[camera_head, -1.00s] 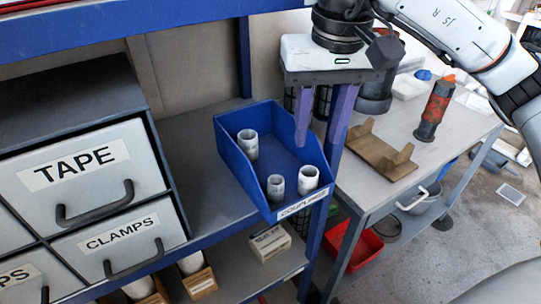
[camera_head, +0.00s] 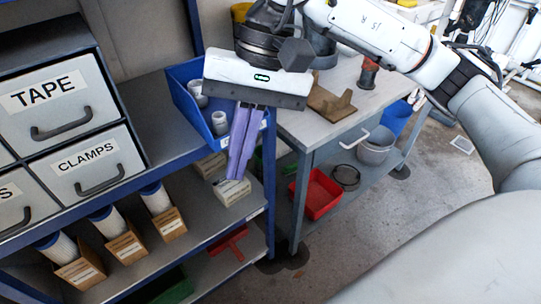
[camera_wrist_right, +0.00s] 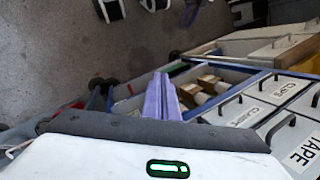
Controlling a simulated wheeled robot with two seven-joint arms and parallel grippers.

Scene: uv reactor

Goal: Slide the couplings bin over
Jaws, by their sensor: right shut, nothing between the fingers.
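The couplings bin (camera_head: 184,101) is an open blue bin on the upper shelf, to the right of the labelled drawers. White couplings (camera_head: 219,123) stand inside it. My right gripper (camera_head: 238,175) hangs in front of the bin's front end in the head view. Its purple fingers are shut together, empty, and point down. The gripper hides much of the bin's right side and front label; I cannot tell whether it touches the bin. In the right wrist view the shut fingers (camera_wrist_right: 161,97) show, but I cannot make out the bin. My left gripper is not in view.
A drawer cabinet (camera_head: 70,125) stands left of the bin, with bare shelf (camera_head: 155,125) between. Boxed filters (camera_head: 121,240) sit on the lower shelf. A grey table (camera_head: 310,125) with a brown cradle (camera_head: 328,101) is at the right. A red bin (camera_head: 316,196) sits below it.

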